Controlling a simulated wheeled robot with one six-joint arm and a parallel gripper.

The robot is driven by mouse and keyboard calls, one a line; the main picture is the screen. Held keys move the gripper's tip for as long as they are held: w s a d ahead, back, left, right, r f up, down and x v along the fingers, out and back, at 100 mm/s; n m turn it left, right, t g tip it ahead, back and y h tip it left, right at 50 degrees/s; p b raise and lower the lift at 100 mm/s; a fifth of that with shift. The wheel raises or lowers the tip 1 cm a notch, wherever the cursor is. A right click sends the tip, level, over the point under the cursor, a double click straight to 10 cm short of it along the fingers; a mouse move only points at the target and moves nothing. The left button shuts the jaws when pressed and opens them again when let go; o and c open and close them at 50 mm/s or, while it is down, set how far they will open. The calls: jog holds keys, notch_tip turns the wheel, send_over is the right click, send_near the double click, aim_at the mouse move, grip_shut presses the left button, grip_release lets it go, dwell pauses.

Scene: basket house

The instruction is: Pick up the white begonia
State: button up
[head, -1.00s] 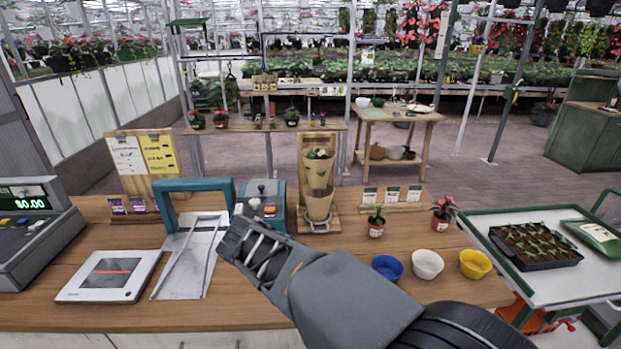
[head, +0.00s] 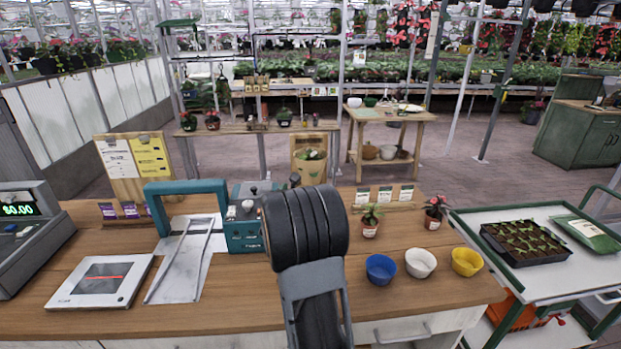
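Two small potted plants stand upright on the wooden counter, right of my arm. The left plant (head: 371,217) has green leaves in a terracotta pot with a white label. The right plant (head: 436,212) has darker, reddish leaves in a similar pot. I cannot tell from the small blooms which, if either, is the white begonia. My dark ribbed arm link rises at the middle of the head view, left of both plants and apart from them. I cannot make out my gripper's fingers; they seem hidden behind the arm.
Blue (head: 380,268), white (head: 420,262) and yellow (head: 467,261) bowls sit in front of the plants. Seed-packet cards (head: 385,195) stand behind. A teal sealing machine (head: 187,189) is left of my arm; a cart with a seedling tray (head: 525,243) is right.

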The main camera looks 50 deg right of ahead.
aim_at(308, 178)
jog(key=p+x, duration=0.2)
jog(key=x, duration=0.6)
jog(key=shift+w, duration=0.1)
jog(key=shift+p+x, duration=1.25)
jog(key=shift+x, duration=1.1)
jog(key=shift+f, duration=0.1)
jog(key=c, duration=1.1)
jog(key=shift+o, duration=0.2)
